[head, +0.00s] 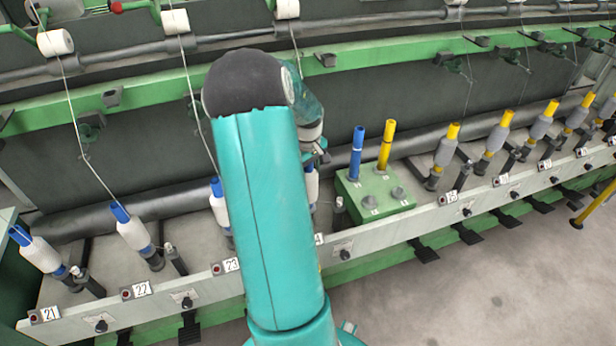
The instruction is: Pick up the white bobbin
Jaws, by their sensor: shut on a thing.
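My arm crosses the middle of the head view and hides much of my gripper (320,153). The gripper's visible end is at the top of a white bobbin (313,187), shut on it. The arm covers the left part of this bobbin, and I cannot tell whether it is still seated on its spindle. Other white bobbins on blue tubes stand tilted on the rail to the left: one by label 21 (40,254), one by label 22 (132,232), and one (219,208) partly behind my arm.
A green box (375,196) just right of the gripper carries an upright blue tube (356,155) and a yellow tube (386,146). Several grey bobbins on yellow tubes (446,150) line the rail further right. Threads hang from white spools (54,43) above. Grey floor (480,290) is open at front right.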

